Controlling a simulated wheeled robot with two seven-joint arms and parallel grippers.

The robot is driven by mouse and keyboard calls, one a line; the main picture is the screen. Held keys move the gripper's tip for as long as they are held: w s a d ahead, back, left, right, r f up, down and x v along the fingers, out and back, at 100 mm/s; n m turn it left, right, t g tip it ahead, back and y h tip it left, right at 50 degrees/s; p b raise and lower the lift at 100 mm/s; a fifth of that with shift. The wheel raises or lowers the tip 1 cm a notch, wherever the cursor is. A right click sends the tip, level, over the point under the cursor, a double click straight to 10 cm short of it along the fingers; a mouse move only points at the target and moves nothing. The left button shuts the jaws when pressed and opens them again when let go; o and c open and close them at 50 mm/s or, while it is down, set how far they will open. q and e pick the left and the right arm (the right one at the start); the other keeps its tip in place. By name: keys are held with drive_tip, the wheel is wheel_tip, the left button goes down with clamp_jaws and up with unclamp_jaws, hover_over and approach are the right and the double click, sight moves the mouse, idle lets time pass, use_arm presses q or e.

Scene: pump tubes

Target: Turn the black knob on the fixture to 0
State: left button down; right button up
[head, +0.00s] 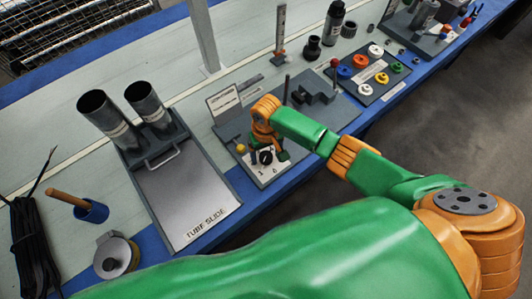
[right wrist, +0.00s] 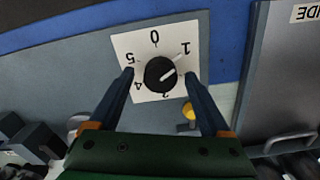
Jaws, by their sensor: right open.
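The black knob (head: 266,156) sits on a white dial plate (head: 258,173) on the fixture (head: 225,131). In the right wrist view the knob (right wrist: 160,74) is at the centre of the dial plate (right wrist: 120,42), with 0 at the top and 1 at the upper right. My left gripper is out of view.
A yellow knob (right wrist: 188,111) is close to the right finger. The tube slide (head: 185,195) with two dark tubes stands left of the fixture. A board with coloured rings (head: 374,71) lies at the upper right. The blue table edge (head: 225,223) runs along the front.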

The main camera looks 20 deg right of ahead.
drive_tip(key=shift+c, duration=0.2)
clamp_jaws()
drive_tip(key=shift+r, duration=0.1)
drive_tip(key=shift+n+p, duration=0.5)
drive_tip(key=shift+n, duration=0.6)
drive_tip(key=n, duration=0.2)
drive_tip(key=shift+n+p, duration=0.3)
drive_tip(key=shift+p, duration=0.1)
drive_tip(key=n, duration=0.3)
drive_tip(key=shift+n+p, duration=0.3)
drive_tip(key=shift+n, duration=1.7)
